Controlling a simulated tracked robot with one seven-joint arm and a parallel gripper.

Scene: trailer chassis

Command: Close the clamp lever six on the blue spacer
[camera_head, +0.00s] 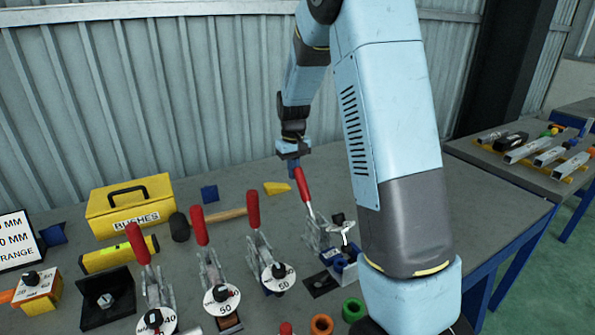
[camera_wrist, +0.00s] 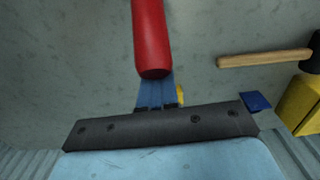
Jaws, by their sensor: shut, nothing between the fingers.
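The rightmost clamp has a red lever (camera_head: 303,190) that stands up, leaning slightly left, above its metal body (camera_head: 318,236). A blue piece (camera_head: 345,264), likely the blue spacer, sits at the front of this clamp beneath a pale knob-like part (camera_head: 341,229). My gripper (camera_head: 293,170) is at the top end of this red lever, close beside it. In the wrist view the red lever (camera_wrist: 150,38) ends right by the blue fingers (camera_wrist: 156,93), which are shut with nothing between them. I cannot tell whether they touch the lever.
Other upright red-levered clamps (camera_head: 253,210) stand to the left, with numbered discs. A yellow bushes box (camera_head: 130,207), a hammer (camera_head: 225,214) and a yellow wedge (camera_head: 277,188) lie behind. Green (camera_head: 353,309) and orange (camera_head: 321,324) rings are in front. My arm covers the table's right part.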

